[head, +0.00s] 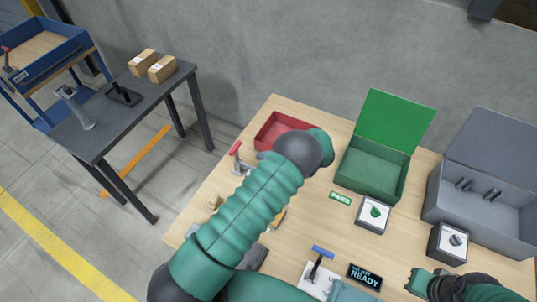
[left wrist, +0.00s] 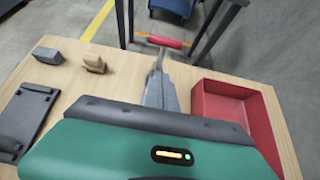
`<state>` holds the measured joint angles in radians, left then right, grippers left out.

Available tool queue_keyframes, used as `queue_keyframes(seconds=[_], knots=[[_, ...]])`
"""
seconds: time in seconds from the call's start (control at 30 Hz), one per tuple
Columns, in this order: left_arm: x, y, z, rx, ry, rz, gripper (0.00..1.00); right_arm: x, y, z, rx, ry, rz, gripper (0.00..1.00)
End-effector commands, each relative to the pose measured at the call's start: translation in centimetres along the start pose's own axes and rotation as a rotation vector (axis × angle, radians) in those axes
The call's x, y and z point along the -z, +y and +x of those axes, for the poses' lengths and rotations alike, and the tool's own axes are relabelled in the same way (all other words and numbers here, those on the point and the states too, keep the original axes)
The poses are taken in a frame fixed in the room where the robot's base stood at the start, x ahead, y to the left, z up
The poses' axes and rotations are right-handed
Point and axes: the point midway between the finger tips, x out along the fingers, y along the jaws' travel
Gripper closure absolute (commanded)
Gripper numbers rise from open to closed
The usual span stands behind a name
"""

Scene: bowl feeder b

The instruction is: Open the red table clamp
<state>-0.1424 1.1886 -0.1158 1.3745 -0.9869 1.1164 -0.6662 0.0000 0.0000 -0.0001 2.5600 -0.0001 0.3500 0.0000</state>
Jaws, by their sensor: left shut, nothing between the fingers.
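The table clamp has a red handle (head: 236,149) that stands raised and tilted, with a grey metal body, near the table's left edge. In the left wrist view its red grip (left wrist: 166,41) lies just beyond my fingers. My left gripper (left wrist: 158,88) is shut and empty, pointing toward the clamp. In the head view my left arm and wrist hide most of the gripper; whether it touches the clamp is unclear. My right gripper (head: 420,283) is low at the right, partly cut off, and its jaw state is unclear.
A red tray (head: 268,130) stands right of the clamp. A green open box (head: 372,170), a grey open box (head: 475,205) and two knob switches stand further right. A blue-handled lever (head: 322,252) is at the front. A dark side table (head: 110,115) stands left.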

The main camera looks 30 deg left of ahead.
Motion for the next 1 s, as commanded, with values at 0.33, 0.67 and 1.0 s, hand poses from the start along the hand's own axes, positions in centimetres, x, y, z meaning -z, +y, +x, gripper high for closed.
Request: queue_keyframes(seconds=[0.33, 0.67, 1.0], knots=[[-1.9, 0.0, 6.2, -0.001, 0.001, -0.003, 1.0, 0.1, 0.0, -0.6, 0.0, 0.0, 0.0, 1.0], [-2.9, 0.0, 7.3, 0.001, 0.0, -0.001, 1.0, 0.2, 0.0, -0.7, 0.0, 0.0, 0.0, 1.0], [-3.0, 0.0, 7.2, 0.0, 0.016, -0.002, 1.0, 0.2, 0.0, -1.1, 0.0, 0.0, 0.0, 1.0]])
